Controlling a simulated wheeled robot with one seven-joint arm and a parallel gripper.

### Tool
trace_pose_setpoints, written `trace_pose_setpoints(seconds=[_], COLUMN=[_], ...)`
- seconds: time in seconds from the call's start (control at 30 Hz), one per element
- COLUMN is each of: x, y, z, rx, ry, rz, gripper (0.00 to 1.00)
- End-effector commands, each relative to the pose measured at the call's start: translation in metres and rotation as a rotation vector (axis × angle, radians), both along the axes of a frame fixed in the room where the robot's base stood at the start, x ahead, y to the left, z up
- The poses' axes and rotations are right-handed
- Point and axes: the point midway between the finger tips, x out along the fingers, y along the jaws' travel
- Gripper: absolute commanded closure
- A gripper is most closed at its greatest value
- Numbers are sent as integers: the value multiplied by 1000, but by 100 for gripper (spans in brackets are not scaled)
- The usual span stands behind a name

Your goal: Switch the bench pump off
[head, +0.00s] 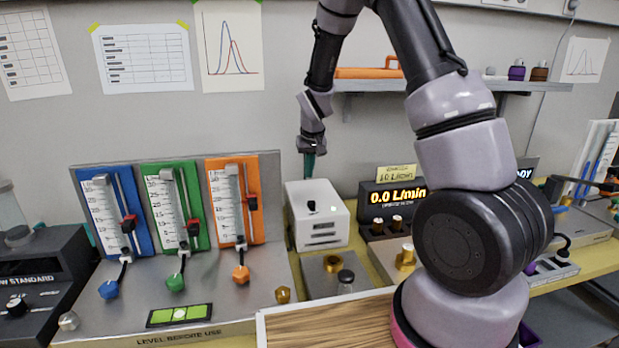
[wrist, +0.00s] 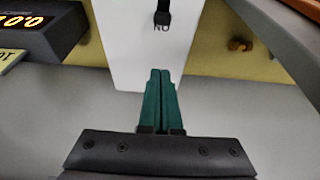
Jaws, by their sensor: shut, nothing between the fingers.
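The bench pump looks to be the white box (head: 322,229) in the middle of the bench. A small black switch (head: 312,206) stands on its top. In the wrist view the white box (wrist: 125,45) lies beyond my fingers, and the black switch (wrist: 163,14) shows at the top edge, beside upside-down lettering that seems to read ON. My gripper (head: 309,172) points down above the back of the box. Its green fingers (wrist: 161,73) are closed together and empty. They look apart from the switch.
A flow display (head: 397,194) reading 0.0 L/MIN stands right of the box. A panel of blue, green and orange flow tubes (head: 237,203) stands to the left. A metal block with knobs (head: 331,274) sits in front. An orange-topped shelf (head: 440,86) is behind my arm.

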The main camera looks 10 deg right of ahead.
Motion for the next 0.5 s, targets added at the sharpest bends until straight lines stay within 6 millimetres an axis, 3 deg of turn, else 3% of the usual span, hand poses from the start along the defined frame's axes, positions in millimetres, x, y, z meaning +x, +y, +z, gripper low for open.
trace_pose_setpoints(seconds=[0.37,0.5], x=[25,6], y=[-1,0], z=[-77,-77], rx=[0,0], ry=[4,1], rz=[-2,0], gripper=[100,100])
